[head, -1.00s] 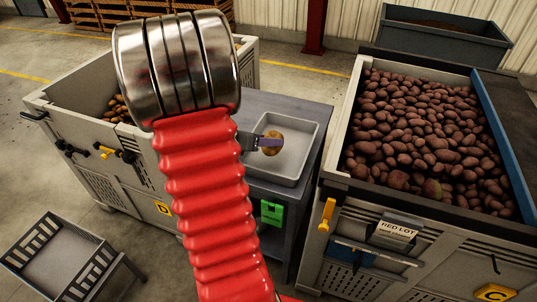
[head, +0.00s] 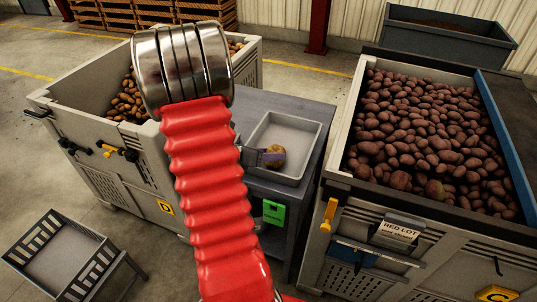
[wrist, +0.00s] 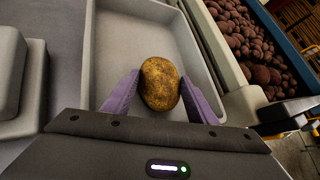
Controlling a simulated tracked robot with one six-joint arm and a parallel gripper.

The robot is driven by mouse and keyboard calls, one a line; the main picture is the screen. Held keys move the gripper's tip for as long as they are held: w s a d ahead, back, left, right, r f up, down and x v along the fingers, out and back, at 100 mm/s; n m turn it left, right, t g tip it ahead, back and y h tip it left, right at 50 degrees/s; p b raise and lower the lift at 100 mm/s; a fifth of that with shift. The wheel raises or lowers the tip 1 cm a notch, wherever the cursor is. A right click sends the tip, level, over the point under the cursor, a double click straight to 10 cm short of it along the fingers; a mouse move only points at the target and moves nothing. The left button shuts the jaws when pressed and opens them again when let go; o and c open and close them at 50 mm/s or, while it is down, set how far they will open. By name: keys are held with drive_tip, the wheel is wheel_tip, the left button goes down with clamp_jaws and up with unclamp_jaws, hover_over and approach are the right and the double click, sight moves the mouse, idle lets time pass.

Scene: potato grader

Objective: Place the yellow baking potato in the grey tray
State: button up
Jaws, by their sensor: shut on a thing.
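The yellow baking potato (wrist: 160,84) is brownish yellow and oval. My gripper (wrist: 160,95) is shut on it, with a purple finger on each side. In the head view the potato (head: 275,154) shows over the lower part of the grey tray (head: 287,131), at the end of my gripper (head: 273,157). The tray (wrist: 123,40) shows behind and around it in the wrist view. I cannot tell whether the potato touches the tray floor. My red arm hides part of the gripper in the head view.
The tray stands on a grey bench (head: 258,103) between two large bins. The right bin (head: 342,156) is full of reddish potatoes; the left bin (head: 98,158) holds yellowish ones. An empty slatted crate (head: 62,258) is at lower left. The tray's far part is clear.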

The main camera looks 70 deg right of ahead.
drive_tip(key=shift+f, duration=0.1)
drive_tip(key=o, duration=1.4)
drive_tip(key=shift+c, duration=0.2)
drive_tip(key=v, duration=1.2)
drive_tip(key=shift+w+a, duration=0.1)
